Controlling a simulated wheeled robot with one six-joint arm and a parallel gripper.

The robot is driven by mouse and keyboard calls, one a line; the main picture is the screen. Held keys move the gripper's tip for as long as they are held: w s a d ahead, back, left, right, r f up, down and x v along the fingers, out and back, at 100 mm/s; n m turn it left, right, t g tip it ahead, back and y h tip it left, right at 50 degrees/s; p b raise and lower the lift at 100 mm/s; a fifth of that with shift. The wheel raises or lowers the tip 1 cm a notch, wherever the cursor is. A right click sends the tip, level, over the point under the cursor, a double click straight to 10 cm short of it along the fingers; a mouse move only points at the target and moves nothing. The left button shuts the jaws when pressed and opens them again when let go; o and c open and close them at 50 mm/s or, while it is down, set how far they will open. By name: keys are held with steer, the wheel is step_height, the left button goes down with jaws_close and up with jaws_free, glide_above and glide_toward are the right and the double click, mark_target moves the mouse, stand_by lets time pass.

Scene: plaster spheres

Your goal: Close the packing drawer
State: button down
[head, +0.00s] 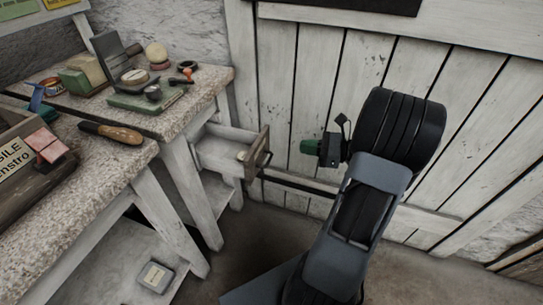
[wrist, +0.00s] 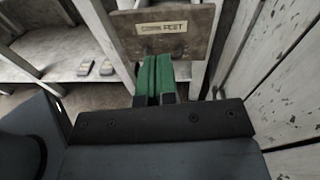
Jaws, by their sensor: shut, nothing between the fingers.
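The packing drawer stands pulled out from under the far bench, its pale inside (head: 221,150) showing in the head view. Its brown front panel (head: 262,145) faces right, towards my arm. A small pale thing (head: 242,156) lies in it near the front. My gripper (head: 306,146), with green fingertips, is right of the front panel, with a gap between them in the head view. In the wrist view the drawer front (wrist: 188,40) carries a label, partly readable. The green fingers (wrist: 154,72) are together and empty, pointing at its lower part. Whether they touch it cannot be told.
A speckled bench top (head: 85,185) holds a wooden-handled tool (head: 112,132) and a crate (head: 25,165). The far bench carries green blocks and a pale ball (head: 157,54). A white plank wall (head: 310,80) stands close behind my gripper.

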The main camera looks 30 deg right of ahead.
step_height(320, 180, down, 2)
steer(key=d+m+t+b, duration=0.1)
steer(key=d+m+t, duration=0.1)
steer(key=b, duration=0.4)
glide_toward(264, 137)
steer(key=x, duration=0.6)
steer(key=shift+a+f, duration=0.1)
steer(key=shift+w+a+b, duration=0.35)
steer(key=shift+w+a, duration=0.05)
steer(key=shift+w, duration=0.15)
